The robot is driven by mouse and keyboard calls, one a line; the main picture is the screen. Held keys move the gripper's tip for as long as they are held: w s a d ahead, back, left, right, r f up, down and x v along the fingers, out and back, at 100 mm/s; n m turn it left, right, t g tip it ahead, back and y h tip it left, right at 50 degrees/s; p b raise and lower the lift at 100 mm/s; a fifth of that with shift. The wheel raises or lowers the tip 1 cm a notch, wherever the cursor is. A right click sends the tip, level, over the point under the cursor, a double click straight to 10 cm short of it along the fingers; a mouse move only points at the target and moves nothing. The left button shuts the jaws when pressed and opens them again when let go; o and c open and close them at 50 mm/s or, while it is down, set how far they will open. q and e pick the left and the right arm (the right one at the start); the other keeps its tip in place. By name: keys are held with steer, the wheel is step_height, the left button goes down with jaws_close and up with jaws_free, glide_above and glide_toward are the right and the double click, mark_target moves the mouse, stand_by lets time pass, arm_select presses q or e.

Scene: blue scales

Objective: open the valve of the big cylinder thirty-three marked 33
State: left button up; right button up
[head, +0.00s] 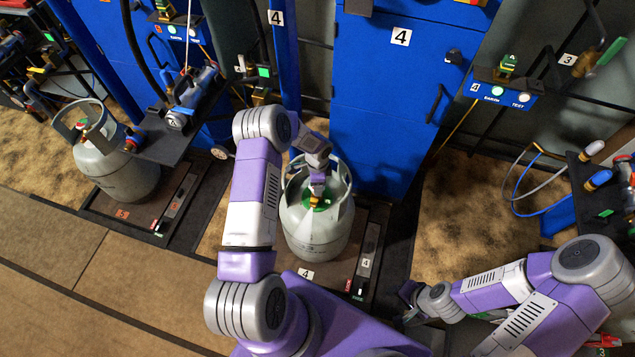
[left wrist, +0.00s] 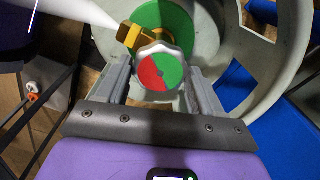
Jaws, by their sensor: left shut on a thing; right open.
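A big grey cylinder (head: 318,230) stands upright on a scale marked 4. I cannot read a 33 on it. Its valve knob (left wrist: 158,72) is a grey ribbed wheel with a red and green disc on top, beside a brass fitting (left wrist: 130,36) and above a green ring (left wrist: 165,18). My left gripper (left wrist: 160,88) is shut on the valve knob, one finger on each side. In the head view the left gripper (head: 317,178) reaches down inside the cylinder's collar and hides the knob. My right gripper (head: 410,302) is open and empty, low to the right of the cylinder.
The scale (head: 368,245) lies under the cylinder. A blue cabinet (head: 385,110) marked 4 stands close behind. Another grey cylinder (head: 120,165) stands on a scale marked 5 at the left. A blue control box (head: 500,98) is at the upper right. Hoses hang at the right.

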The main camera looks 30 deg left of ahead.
stand_by(0.3)
arm_select(q)
steer(key=o, duration=1)
steer(key=shift+o, duration=0.2)
step_height(320, 180, up, 8)
steer(key=shift+f+p, duration=0.2)
steer(key=shift+p, duration=0.9)
